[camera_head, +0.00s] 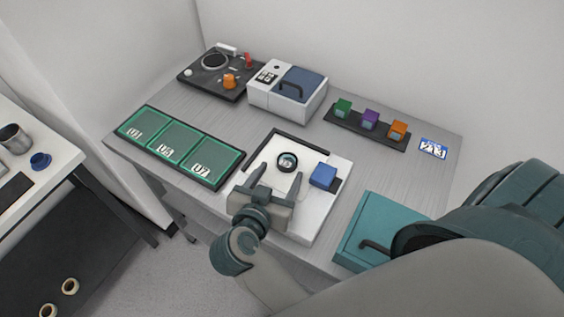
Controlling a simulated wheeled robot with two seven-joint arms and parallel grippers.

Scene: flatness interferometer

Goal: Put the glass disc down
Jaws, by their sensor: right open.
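The glass disc (288,162) is small and round with a dark rim and a pale mark in its middle. It appears to lie flat on the white platform (312,216) at the front middle of the table. My right gripper (281,176) is over the platform with its two fingers spread wide. Whether a fingertip touches the disc or platform is hard to tell. My left gripper is not in view.
A blue block (323,175) sits on the platform's right side. A green tray (180,150) with three labelled compartments is to the left. A teal box (372,222) is to the right. Behind stand a white device (288,101), a black instrument (214,76) and a rack (362,131) of coloured blocks.

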